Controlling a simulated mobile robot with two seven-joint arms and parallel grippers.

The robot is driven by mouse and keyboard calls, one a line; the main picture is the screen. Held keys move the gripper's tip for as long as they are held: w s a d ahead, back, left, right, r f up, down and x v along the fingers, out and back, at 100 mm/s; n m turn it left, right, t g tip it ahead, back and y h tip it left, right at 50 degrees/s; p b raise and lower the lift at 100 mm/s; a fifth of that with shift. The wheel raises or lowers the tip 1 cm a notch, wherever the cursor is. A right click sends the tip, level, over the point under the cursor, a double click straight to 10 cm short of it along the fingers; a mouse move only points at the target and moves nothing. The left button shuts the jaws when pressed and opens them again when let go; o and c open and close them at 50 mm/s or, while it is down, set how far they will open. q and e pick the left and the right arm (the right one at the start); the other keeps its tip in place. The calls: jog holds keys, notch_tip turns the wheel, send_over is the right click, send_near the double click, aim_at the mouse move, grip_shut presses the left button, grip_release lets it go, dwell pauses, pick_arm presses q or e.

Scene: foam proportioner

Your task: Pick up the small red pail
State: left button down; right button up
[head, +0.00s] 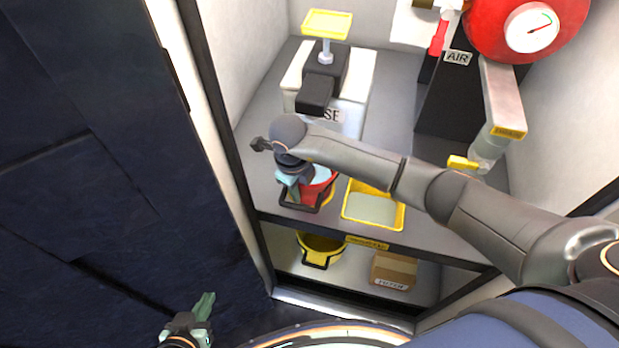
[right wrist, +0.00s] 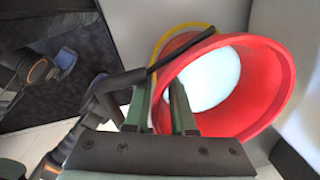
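My right gripper (head: 291,187) is at the pail's left side. In the right wrist view its fingers (right wrist: 162,95) are spread, one outside the red wall and one in front of the pale interior. I cannot tell whether either touches the wall. My left gripper (head: 206,304) is low at the left, away from the pail; its finger gap is unclear.
A yellow tray (head: 374,209) stands right of the pail. Behind are a black device with a yellow top plate (head: 327,24) and a red tank (head: 490,38). The lower shelf holds a yellow pail (head: 320,247) and a cardboard box (head: 394,270). A dark wall (head: 90,150) bounds the left.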

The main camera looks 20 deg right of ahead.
grip_shut()
jog(key=shift+r, duration=0.1)
dwell(1.2)
